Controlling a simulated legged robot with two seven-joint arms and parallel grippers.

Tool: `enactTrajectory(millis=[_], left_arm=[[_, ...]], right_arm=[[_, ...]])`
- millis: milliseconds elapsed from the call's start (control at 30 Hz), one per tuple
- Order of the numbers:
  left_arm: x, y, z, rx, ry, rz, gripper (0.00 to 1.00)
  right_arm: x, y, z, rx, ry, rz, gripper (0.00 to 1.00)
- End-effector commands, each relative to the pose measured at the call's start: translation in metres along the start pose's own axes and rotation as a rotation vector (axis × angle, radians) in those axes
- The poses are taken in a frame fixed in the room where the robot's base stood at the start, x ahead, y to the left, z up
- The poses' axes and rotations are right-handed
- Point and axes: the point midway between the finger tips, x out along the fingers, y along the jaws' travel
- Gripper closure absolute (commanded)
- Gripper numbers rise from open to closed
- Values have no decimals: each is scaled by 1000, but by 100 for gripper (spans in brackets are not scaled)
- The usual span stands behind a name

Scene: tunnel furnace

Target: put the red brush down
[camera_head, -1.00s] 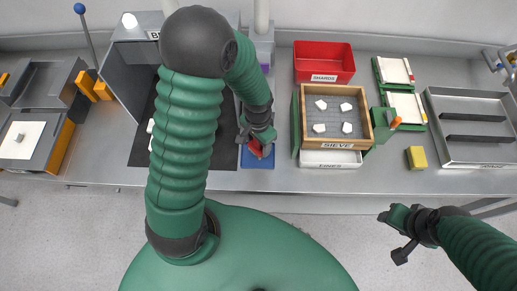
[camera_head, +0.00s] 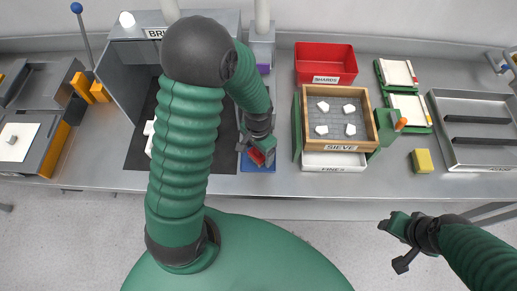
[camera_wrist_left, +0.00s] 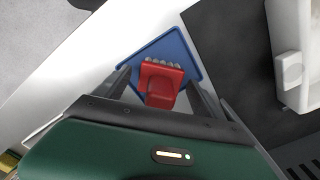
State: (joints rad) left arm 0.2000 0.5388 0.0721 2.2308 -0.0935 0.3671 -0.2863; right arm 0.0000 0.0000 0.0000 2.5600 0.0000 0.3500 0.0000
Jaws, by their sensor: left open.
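The red brush (camera_head: 257,156) is at a blue mat (camera_head: 258,167) near the front edge of the bench, left of the sieve. In the left wrist view the red brush (camera_wrist_left: 161,84) lies over the blue mat (camera_wrist_left: 186,47), its bristle end toward the mat's middle. My left gripper (camera_head: 262,149) is right over the brush. In the wrist view its fingers (camera_wrist_left: 163,86) stand apart on both sides of the brush, with gaps showing, so it is open. My right gripper (camera_head: 396,245) hangs in front of the bench, away from the brush, with its fingers spread.
The wooden sieve (camera_head: 374,120) with white pieces stands right of the mat above a FINES drawer (camera_head: 333,161). A red SHARDS bin (camera_head: 326,78) is behind it. A yellow block (camera_head: 422,160) and a metal tray (camera_head: 476,155) are farther right. A dark mat (camera_head: 137,157) lies left.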

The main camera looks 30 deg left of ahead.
Motion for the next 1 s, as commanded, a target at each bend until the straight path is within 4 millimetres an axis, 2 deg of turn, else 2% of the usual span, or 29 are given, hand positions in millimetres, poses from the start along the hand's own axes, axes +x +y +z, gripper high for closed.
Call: enactTrajectory(millis=[167,400,500,600,667,800,900,1000], left_arm=[[-20,-1,-2,0,6,-2,20],[-83,-1,-1,-1,7,-4,20],[-104,-1,-1,-1,6,-3,20],[-116,-1,-1,-1,2,-2,20],[-120,3,0,-8,8,-5,20],[-116,35,18,-121,121,-32,20],[-112,51,30,-207,203,-31,20],[-111,55,32,-236,227,-28,20]], right_arm=[[-2,0,0,0,0,0,52],[-4,0,-1,0,0,0,52],[-5,0,-1,0,0,0,52],[-5,0,-1,0,0,0,52],[-5,0,-1,0,0,0,52],[-5,0,-1,0,0,0,52],[-5,0,-1,0,0,0,52],[-5,0,-1,0,0,0,52]])
